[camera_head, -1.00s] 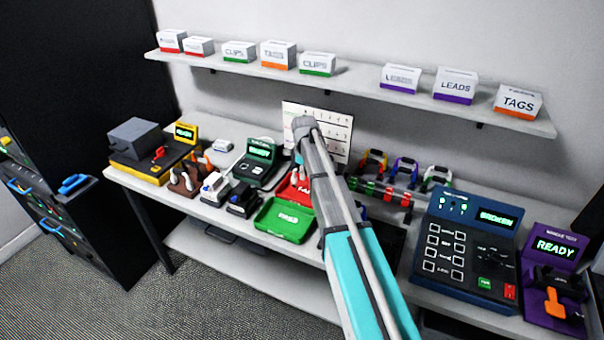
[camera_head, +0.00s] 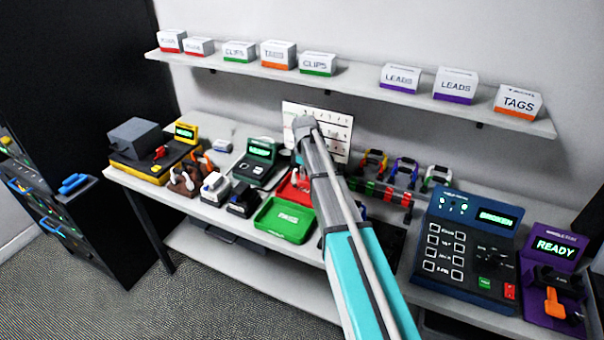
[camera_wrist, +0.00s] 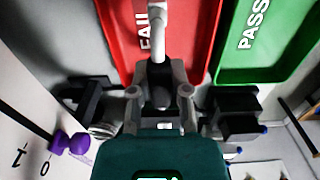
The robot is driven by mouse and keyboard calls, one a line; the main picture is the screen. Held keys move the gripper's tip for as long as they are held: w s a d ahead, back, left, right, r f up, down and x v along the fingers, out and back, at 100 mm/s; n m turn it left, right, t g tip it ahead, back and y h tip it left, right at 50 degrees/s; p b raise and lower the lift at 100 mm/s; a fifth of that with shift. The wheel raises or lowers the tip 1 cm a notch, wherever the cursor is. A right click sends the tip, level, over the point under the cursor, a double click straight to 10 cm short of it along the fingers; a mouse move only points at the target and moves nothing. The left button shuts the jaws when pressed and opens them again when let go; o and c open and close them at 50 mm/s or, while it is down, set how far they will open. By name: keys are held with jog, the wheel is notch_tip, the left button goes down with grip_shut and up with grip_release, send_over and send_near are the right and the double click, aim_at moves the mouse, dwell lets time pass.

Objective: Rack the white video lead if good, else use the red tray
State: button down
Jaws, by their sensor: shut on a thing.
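My gripper (camera_wrist: 160,92) is shut on the white video lead. A thick white stretch of the lead (camera_wrist: 157,28) runs up from the jaws over the red tray (camera_wrist: 190,40), marked FAIL, in the wrist view. Whether the lead touches the tray I cannot tell. In the head view my arm hides the gripper and part of the red tray (camera_head: 287,190). The blue tester (camera_head: 465,245) at the right has a lit screen reading BROKEN. A rack (camera_head: 389,193) with red and green marks stands at the back, right of my arm, with yellow, blue and white loops above it.
The green PASS tray (camera_head: 285,219) lies in front of the red one. A dark green tester (camera_head: 262,160), a yellow tester (camera_head: 150,165) and several small adapters stand to the left. A purple tester (camera_head: 553,280) reads READY at far right. A shelf of labelled boxes (camera_head: 455,84) hangs above.

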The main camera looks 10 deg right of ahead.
jog(key=shift+f+b, duration=0.9)
dwell(1.8)
jog(key=c, duration=0.5)
grip_release()
jog(key=o, duration=0.5)
jog(key=shift+r, duration=0.1)
jog(key=shift+r+p, duration=3.95)
jog(key=shift+p, duration=0.05)
jog(key=shift+s, duration=0.15)
